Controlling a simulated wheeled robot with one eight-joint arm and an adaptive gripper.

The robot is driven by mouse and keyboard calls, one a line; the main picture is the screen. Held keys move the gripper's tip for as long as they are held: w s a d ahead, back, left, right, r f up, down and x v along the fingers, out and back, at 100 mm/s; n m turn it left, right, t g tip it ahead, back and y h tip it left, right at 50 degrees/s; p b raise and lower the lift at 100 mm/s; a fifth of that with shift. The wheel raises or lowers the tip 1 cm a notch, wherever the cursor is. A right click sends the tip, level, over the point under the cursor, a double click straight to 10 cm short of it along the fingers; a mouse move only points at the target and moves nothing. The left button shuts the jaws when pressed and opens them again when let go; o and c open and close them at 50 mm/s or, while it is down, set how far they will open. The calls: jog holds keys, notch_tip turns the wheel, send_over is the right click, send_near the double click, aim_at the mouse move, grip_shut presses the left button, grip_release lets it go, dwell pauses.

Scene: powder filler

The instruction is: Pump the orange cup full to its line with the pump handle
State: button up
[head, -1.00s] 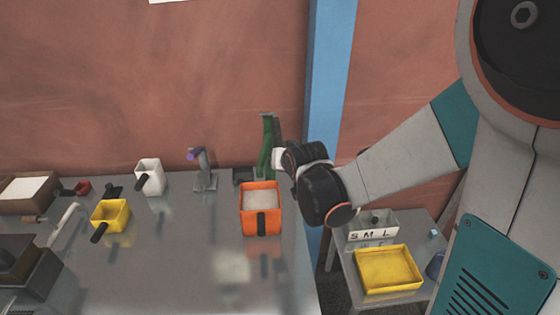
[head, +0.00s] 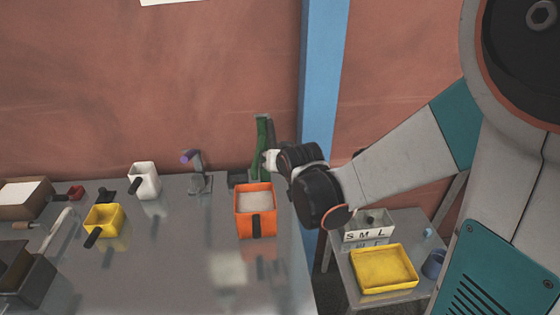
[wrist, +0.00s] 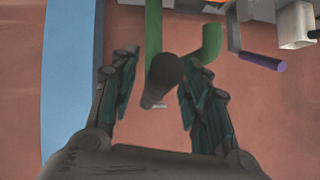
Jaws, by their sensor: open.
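The orange cup (head: 255,224) stands upright near the right end of the metal bench, with pale powder (head: 254,201) inside. Its fill line cannot be made out. The green pump (head: 262,150) stands behind it. The pump handle, a dark round grip (wrist: 165,75) on a green bar, shows end-on in the wrist view. My gripper (wrist: 157,80) is open, with one finger on each side of the grip. Gaps show between the fingers and the grip. In the head view my wrist hides part of the pump.
A purple-handled spigot (head: 197,172), a white cup (head: 145,183) and a yellow cup (head: 103,219) are left on the bench. A blue post (head: 322,100) rises behind my wrist. A side table holds a yellow tray (head: 384,287) and a lettered box (head: 369,236).

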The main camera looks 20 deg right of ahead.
jog(key=v, duration=1.1)
jog(key=shift+s, duration=0.25)
jog(key=shift+c, duration=0.3)
